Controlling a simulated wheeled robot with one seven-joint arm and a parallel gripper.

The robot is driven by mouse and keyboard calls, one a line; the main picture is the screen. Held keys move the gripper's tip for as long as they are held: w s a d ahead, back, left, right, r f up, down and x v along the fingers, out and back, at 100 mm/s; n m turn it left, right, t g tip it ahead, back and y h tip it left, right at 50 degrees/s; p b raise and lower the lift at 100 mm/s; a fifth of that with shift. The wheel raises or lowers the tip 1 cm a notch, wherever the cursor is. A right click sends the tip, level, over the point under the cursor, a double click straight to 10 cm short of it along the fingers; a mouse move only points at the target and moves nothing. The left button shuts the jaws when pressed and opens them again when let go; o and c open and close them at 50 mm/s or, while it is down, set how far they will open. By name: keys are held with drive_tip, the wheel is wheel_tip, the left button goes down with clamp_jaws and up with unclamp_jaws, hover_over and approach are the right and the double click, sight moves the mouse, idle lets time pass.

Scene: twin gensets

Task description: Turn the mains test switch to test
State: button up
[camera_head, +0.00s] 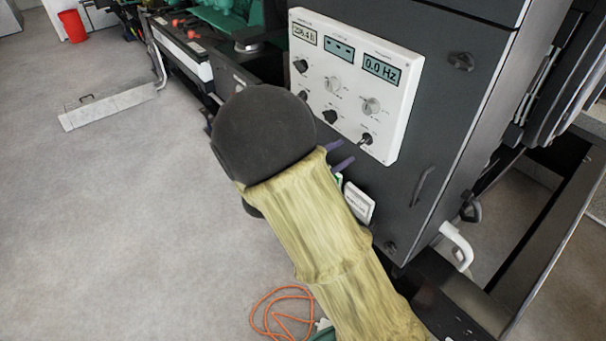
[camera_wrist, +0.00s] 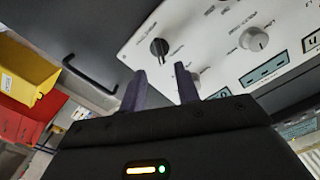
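The white control panel (camera_head: 350,119) is on the dark cabinet front, with several black and pale rotary knobs. Its labels are too small to read, so I cannot tell which knob is the mains test switch. The lower-right black knob (camera_head: 366,139) is nearest my gripper (camera_head: 347,151). In the wrist view, a black knob (camera_wrist: 159,47) stands just beyond the fingertips of my gripper (camera_wrist: 158,77), apart from them. The two purple fingers are spread, with nothing between them. A pale knob (camera_wrist: 195,76) is partly hidden behind the right finger in that view.
A cabinet handle (camera_head: 422,186) sits right of and below the panel. An orange cable (camera_head: 283,312) lies on the floor below my arm. In the wrist view, yellow (camera_wrist: 24,72) and red (camera_wrist: 22,122) bins stand at the left. Open floor lies left of the cabinet.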

drive_tip(key=v, duration=1.1)
drive_tip(key=shift+b, duration=0.3)
drive_tip(key=shift+w, duration=0.1)
drive_tip(key=w+d+r+n+t+y+p, duration=0.1)
drive_tip(key=w+d+r+n+y+p, duration=0.25)
drive_tip(key=w+n+y+p, duration=0.6)
drive_tip(key=s+d+n+g+y+p, duration=0.1)
drive_tip(key=s+d+n+g+y, duration=0.1)
drive_tip(key=s, duration=0.8)
drive_tip(key=s+d+n+g+y+p, duration=0.1)
drive_tip(key=s+d+n+g+y, duration=0.2)
drive_tip(key=s, duration=0.7)
drive_tip(key=d+n+g, duration=0.2)
drive_tip(key=d+g, duration=0.2)
drive_tip(key=d, duration=0.1)
drive_tip(key=shift+d+r, duration=0.3)
